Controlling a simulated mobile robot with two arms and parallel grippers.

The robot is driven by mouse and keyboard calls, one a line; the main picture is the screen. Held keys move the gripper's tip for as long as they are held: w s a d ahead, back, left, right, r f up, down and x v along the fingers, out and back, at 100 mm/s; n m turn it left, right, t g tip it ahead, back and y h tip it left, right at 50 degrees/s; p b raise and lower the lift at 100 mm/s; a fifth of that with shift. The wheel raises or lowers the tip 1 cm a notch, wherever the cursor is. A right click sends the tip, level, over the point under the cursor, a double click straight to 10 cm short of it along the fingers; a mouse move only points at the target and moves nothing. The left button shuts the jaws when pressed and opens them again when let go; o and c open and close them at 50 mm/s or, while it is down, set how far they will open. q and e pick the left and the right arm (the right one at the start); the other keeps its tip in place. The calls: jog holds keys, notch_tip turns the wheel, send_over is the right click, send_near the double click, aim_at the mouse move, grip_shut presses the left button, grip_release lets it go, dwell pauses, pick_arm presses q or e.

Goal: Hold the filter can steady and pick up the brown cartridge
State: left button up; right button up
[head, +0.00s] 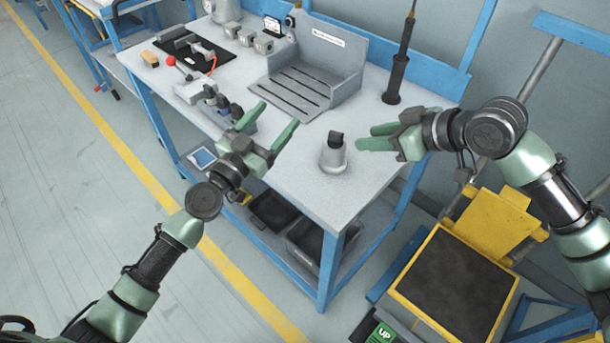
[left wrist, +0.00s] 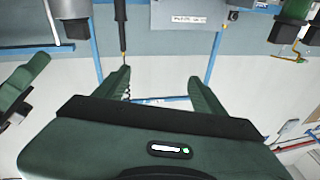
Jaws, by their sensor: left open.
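The filter can (head: 332,159) looks like a short grey cylinder standing upright near the front right corner of the bench. A small dark piece (head: 336,139) stands up from its top; I cannot tell if this is the brown cartridge. My left gripper (head: 279,113) is open and empty, left of the can and apart from it. Its two fingers also show in the left wrist view (left wrist: 160,76) with nothing between them. My right gripper (head: 362,138) is just right of the can, fingers pointing at it; a narrow gap separates them from it. I cannot tell its opening.
A grey slotted fixture (head: 322,68) and a black upright rod (head: 398,70) stand behind the can. A yellow-framed cart (head: 462,272) stands at right. The bench's front corner is bare.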

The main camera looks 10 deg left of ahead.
aim_at(328, 158)
pick_arm(q)
jog(key=s+d+f+g, duration=0.1)
jog(key=s+d+f, duration=0.1)
jog(key=f, duration=0.1)
jog(key=s+d+f+g+h, duration=0.1)
jog(key=s+d+f, duration=0.1)
jog(key=d+f, duration=0.1)
jog(key=s+d+f+g+h, duration=0.1)
jog(key=s+d+f, duration=0.1)
jog(key=s+f, duration=0.1)
jog(key=shift+d+m, duration=0.35)
jog(key=shift+m, duration=0.05)
jog(key=shift+w+d+f, duration=0.1)
jog(key=shift+d+f, duration=0.05)
jog(key=shift+d, duration=0.15)
jog(key=shift+x, duration=3.55)
jog(key=shift+f, duration=0.1)
grip_shut()
pick_arm(e)
jog(key=shift+o, duration=0.3)
